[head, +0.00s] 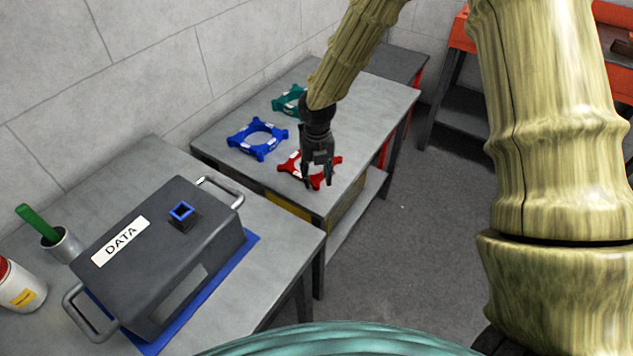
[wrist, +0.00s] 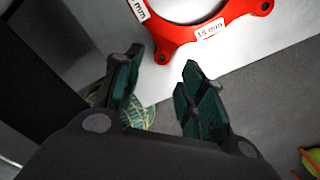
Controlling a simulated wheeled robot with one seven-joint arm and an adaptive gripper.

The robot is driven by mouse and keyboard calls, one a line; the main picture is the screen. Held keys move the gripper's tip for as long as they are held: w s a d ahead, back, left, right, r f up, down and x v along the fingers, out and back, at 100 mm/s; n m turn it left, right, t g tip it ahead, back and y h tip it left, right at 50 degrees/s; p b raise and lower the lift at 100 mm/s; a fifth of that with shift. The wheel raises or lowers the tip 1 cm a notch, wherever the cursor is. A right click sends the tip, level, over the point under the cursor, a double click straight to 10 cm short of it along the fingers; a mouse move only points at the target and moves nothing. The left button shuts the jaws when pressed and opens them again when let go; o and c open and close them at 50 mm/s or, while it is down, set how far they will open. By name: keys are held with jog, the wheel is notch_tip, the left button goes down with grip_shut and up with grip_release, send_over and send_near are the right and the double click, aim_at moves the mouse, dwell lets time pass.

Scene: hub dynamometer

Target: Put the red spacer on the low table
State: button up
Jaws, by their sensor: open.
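The red spacer (head: 291,168) is a flat ring with corner lugs, lying near the front edge of a grey table (head: 225,129). In the wrist view the red spacer (wrist: 236,13) shows partly, with white labels, one reading "15 mm". My gripper (head: 318,181) points down over its right side in the head view and hides part of it. In the wrist view my gripper (wrist: 162,58) has its fingers apart with nothing between them; the ring is beyond the tips. I cannot tell which surface is the low table; a darker grey table (head: 398,64) stands behind at the right.
A blue spacer (head: 241,141) and a green spacer (head: 285,101) lie on the same table. The nearer table (head: 258,300) carries a dark DATA case (head: 180,245), a cup (head: 62,243) and a white-and-red container (head: 22,288). An orange bench (head: 462,30) stands back right. Floor (head: 400,230) is clear between.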

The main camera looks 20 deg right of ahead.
notch_tip(320, 180, up, 8)
jog(key=shift+r, duration=0.2)
dwell(0.4)
